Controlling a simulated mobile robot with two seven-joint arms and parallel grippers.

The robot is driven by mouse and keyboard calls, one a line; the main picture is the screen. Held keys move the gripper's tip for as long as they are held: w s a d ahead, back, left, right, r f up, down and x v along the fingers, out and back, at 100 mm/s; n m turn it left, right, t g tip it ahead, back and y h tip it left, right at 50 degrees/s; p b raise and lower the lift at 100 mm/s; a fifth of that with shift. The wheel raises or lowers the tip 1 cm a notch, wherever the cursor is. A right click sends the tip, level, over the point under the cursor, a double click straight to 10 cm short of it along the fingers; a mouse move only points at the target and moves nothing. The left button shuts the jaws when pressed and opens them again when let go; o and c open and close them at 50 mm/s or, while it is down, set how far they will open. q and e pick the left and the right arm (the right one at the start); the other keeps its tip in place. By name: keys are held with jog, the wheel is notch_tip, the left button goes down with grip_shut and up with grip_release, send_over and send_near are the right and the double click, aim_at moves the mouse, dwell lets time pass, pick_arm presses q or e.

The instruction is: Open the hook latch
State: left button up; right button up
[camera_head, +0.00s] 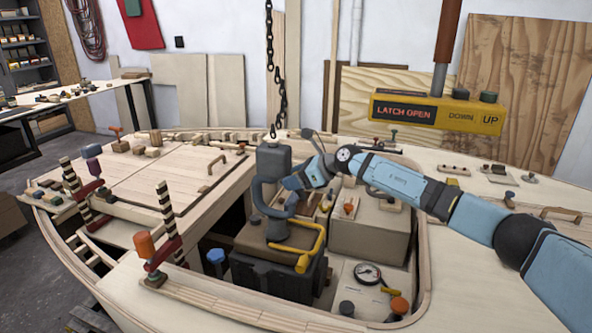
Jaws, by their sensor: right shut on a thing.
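A grey hook block (272,160) hangs on a dark chain (270,70), with a blue-grey curved hook (258,195) below it. The hook is low over an engine-like unit (270,275) in the hull opening. My right gripper (294,184) comes in from the right and is shut at the open side of the hook, on what looks like the hook latch. The latch is small and largely hidden by the fingers. A yellow control box (436,110) reads LATCH OPEN, with DOWN and UP marks. My left gripper is not in view.
A yellow bent handle (318,250) stands close below the hook. A pale box (370,235), a gauge (367,273) and the opening's rim lie around it. Striped posts (167,210) and clamps stand on the left deck.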

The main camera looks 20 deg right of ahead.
jog(key=shift+s+a+f, duration=0.15)
jog(key=shift+a+f, duration=0.05)
jog(key=o, duration=1.2)
jog(key=shift+r, duration=0.15)
jog(key=shift+d, duration=0.1)
jog(key=shift+d+r, duration=0.15)
jog(key=shift+d, duration=0.1)
jog(key=v, duration=1.3)
jog(key=shift+s+r, duration=0.1)
jog(key=shift+s, duration=0.05)
jog(key=shift+c, duration=0.2)
